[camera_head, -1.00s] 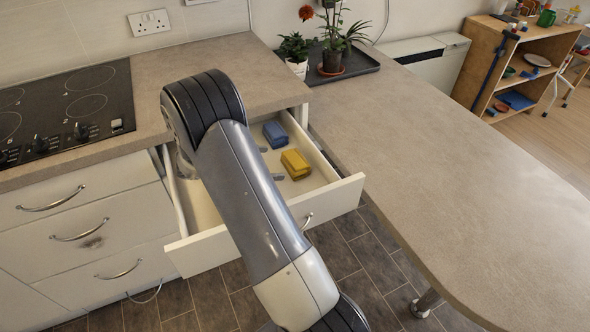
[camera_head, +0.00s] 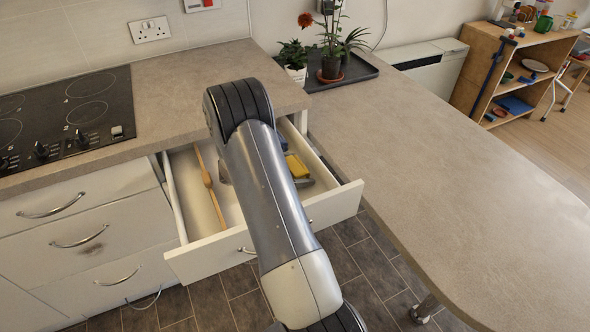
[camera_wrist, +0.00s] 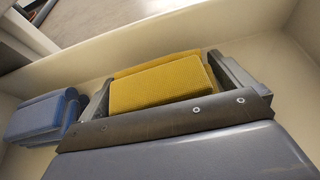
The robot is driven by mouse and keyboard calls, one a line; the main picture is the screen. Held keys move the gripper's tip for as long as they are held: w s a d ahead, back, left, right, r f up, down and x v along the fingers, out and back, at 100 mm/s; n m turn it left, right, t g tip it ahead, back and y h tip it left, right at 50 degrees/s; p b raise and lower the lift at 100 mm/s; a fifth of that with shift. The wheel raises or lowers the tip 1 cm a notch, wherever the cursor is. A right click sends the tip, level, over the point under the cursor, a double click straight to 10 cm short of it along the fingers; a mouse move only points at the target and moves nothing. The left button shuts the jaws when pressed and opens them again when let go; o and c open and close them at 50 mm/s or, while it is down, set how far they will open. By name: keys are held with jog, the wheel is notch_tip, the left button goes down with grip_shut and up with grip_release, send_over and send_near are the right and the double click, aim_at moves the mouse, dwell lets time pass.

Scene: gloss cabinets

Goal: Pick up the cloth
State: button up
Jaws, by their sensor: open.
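A folded yellow cloth (camera_head: 297,167) lies in the open drawer (camera_head: 345,200), partly hidden behind my arm in the head view. A folded blue cloth (camera_head: 283,144) lies behind it, mostly hidden. In the wrist view, the yellow cloth (camera_wrist: 160,85) sits between the two fingers of my gripper (camera_wrist: 166,88). One finger is at its left side and one at its right. The gripper is open, and I cannot tell whether either finger touches the cloth. The blue cloth (camera_wrist: 42,118) is to the left, outside the fingers.
A wooden utensil (camera_head: 209,183) lies in the drawer's left part. The drawer walls stand close around my gripper. The hob (camera_head: 75,110) is at left on the counter. The worktop at right (camera_head: 440,150) is clear. Potted plants stand on a dark tray (camera_head: 355,72) at the back.

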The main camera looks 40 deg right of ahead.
jog(key=shift+c, duration=0.2)
jog(key=c, duration=0.7)
jog(key=shift+o, duration=0.2)
